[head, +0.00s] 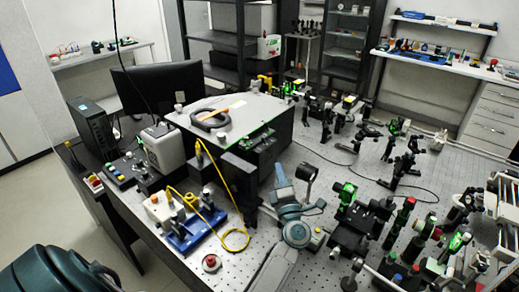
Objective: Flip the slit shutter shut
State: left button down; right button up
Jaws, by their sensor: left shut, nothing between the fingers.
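A large spectrometer-like box (224,122) with a pale grey top and dark sides stands on the bench. A dark upright block (240,183) stands at its front corner. I cannot make out the slit shutter or whether its flap is up or down; it is too small or hidden. My left arm, grey and teal, reaches up from the bottom middle. My left gripper (264,208) is dark, shut and empty, close to the right of the dark block; I cannot tell whether it touches. My right gripper is not in view.
A blue-based device (190,229) with a looping yellow cable (236,240) is at the left front. A red button (211,263) is near the front edge. Optics on posts (365,225) crowd the right. A monitor (160,88) stands behind. The perforated bench (345,158) has some free room mid-right.

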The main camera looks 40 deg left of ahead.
aim_at(264, 141)
pick_arm(q)
jog(key=n+g, duration=0.1)
jog(key=a+f+n+g, duration=0.1)
jog(key=a+n+g+y, duration=0.1)
jog(key=shift+w+f, duration=0.25)
jog(key=shift+f, duration=0.1)
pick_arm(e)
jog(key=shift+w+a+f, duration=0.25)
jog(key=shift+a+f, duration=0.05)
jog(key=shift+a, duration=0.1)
pick_arm(q)
jog(key=shift+a+r, duration=0.1)
